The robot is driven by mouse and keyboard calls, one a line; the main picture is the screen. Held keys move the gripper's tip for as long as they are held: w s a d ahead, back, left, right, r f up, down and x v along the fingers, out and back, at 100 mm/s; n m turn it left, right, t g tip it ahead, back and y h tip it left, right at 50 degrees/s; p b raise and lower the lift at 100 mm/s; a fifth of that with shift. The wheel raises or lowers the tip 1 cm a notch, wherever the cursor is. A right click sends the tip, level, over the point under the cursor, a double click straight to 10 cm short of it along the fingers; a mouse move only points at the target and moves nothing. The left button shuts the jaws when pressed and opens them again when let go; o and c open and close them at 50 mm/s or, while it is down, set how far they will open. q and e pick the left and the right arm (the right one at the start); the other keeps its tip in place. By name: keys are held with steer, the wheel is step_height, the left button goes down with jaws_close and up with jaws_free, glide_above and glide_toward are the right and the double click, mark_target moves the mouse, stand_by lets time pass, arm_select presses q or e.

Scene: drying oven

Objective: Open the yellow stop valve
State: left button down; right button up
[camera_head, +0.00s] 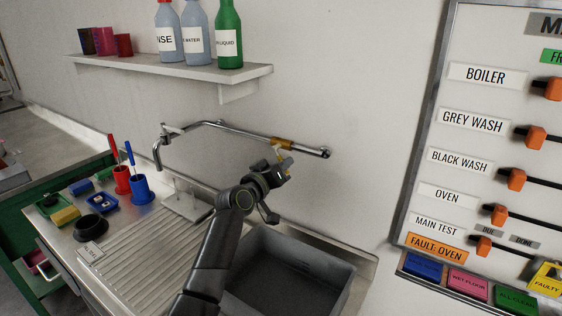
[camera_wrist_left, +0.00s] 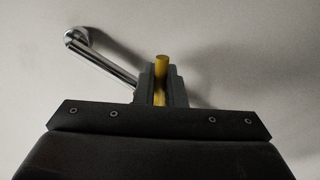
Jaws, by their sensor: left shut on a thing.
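The yellow stop valve (camera_head: 283,144) sits on the chrome wall pipe (camera_head: 247,134) above the sink, near the pipe's right end. My left gripper (camera_head: 281,160) reaches up to it from below. In the left wrist view the fingers (camera_wrist_left: 161,88) are shut on the valve's yellow lever (camera_wrist_left: 161,66), whose tip sticks out between them. The chrome pipe (camera_wrist_left: 108,66) runs up to the left there, to a round wall flange. The gripper hides part of the lever. My right gripper is not in view.
A grey sink basin (camera_head: 345,275) lies below my arm, with a ribbed drainboard (camera_head: 130,262) to its left. Red (camera_head: 122,180) and blue (camera_head: 140,188) cups stand at the drainboard's back. A bottle shelf (camera_head: 170,72) is above. A labelled board (camera_head: 440,190) hangs at right.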

arm_select(q)
steer(key=shift+d+r, duration=0.1)
steer(key=shift+r, duration=0.05)
stand_by(0.3)
steer(key=c, duration=1.6)
jaws_free()
steer(key=shift+s, duration=0.15)
steer(key=b+v, duration=0.2)
steer(key=v, duration=1.5)
steer(key=shift+o, duration=0.3)
